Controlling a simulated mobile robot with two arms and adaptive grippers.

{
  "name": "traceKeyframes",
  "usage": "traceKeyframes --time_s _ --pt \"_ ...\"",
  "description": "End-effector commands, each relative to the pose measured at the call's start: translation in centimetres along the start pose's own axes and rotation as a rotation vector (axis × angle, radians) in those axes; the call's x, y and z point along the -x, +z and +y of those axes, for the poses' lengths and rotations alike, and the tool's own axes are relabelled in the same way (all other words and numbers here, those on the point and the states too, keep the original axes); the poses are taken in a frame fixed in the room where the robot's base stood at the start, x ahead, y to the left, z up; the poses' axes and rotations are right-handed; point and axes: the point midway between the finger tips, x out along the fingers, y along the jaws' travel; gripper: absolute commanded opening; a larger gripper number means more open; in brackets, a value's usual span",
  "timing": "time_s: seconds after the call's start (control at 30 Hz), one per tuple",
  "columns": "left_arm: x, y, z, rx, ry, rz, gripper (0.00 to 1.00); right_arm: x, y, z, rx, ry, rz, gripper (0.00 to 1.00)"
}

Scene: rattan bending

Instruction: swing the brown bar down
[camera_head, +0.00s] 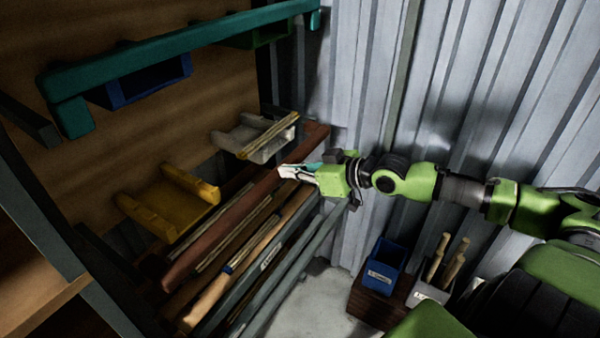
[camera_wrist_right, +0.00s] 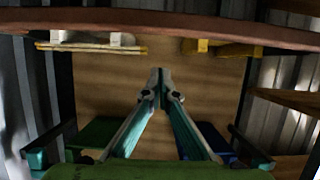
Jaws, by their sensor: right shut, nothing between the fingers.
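The brown bar (camera_head: 235,218) is a long reddish-brown beam. In the head view it slants from lower left up to the right, in front of the yellow and white holders. In the right wrist view the brown bar (camera_wrist_right: 170,23) crosses the top of the picture. My right gripper (camera_head: 284,172) is shut and empty, with its fingertips overlapping the bar's upper right part in the head view. In the right wrist view its fingertips (camera_wrist_right: 160,74) meet below the bar in the picture, with a visible gap between them. My left gripper is out of view.
A teal bar (camera_head: 190,44) sits higher up, before a blue holder (camera_head: 150,84). A yellow holder (camera_head: 160,208) and a white holder (camera_head: 262,150) are on the wooden panel. Rods lie near the brown bar. A blue bin (camera_head: 381,268) stands at the lower right by the corrugated wall (camera_head: 350,80).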

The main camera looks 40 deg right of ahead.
Motion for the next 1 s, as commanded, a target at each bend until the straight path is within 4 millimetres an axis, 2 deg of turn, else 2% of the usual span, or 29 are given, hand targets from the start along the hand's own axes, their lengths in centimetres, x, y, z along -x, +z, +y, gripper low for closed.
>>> traceKeyframes --time_s 0.5,1.0 --pt "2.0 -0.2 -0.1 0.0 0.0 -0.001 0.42 2.6 0.3 -0.1 0.0 -0.002 -0.004 0.0" --pt "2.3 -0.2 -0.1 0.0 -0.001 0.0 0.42 3.0 0.6 0.2 -0.001 0.003 -0.001 0.0"
